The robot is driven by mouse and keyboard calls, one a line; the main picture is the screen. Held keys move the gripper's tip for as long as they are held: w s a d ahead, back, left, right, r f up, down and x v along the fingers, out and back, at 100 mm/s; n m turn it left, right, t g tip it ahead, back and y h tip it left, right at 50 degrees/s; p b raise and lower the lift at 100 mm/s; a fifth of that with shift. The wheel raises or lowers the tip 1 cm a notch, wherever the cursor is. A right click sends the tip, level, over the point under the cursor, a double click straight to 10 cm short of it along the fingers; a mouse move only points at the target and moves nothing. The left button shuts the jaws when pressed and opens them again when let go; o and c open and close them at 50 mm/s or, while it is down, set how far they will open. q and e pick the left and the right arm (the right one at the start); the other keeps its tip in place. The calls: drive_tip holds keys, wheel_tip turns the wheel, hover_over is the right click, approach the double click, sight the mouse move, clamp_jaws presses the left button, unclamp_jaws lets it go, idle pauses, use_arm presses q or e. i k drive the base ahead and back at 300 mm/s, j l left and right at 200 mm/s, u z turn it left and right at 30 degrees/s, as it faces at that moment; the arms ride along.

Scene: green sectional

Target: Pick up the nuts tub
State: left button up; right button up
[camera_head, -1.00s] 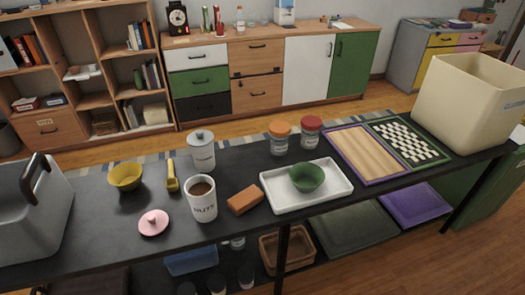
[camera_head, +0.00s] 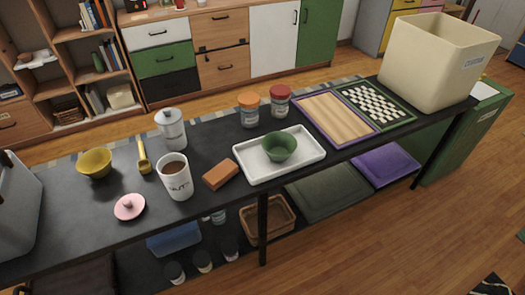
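The nuts tub (camera_head: 177,184) is a white, open-topped tub with dark lettering on its side and brown contents. It stands upright on the black table (camera_head: 75,240), near the front edge and left of the picture's middle. A pink lid with a knob (camera_head: 129,207) lies on the table just left of it. A brown-orange block (camera_head: 220,174) lies to its right. Neither of my grippers shows in this view.
A white canister (camera_head: 171,130) and a yellow scoop (camera_head: 144,158) stand behind the tub. A yellow bowl (camera_head: 95,163) and grey bin (camera_head: 18,215) are to the left. A white tray (camera_head: 254,171) holding a green bowl (camera_head: 279,147), two jars and a cream box (camera_head: 435,60) are to the right.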

sight(173, 170)
drive_tip(key=k+j+z, duration=0.3)
drive_tip(key=j+z, duration=0.2)
drive_tip(key=k+j+z, duration=0.5)
drive_tip(key=i, duration=0.6)
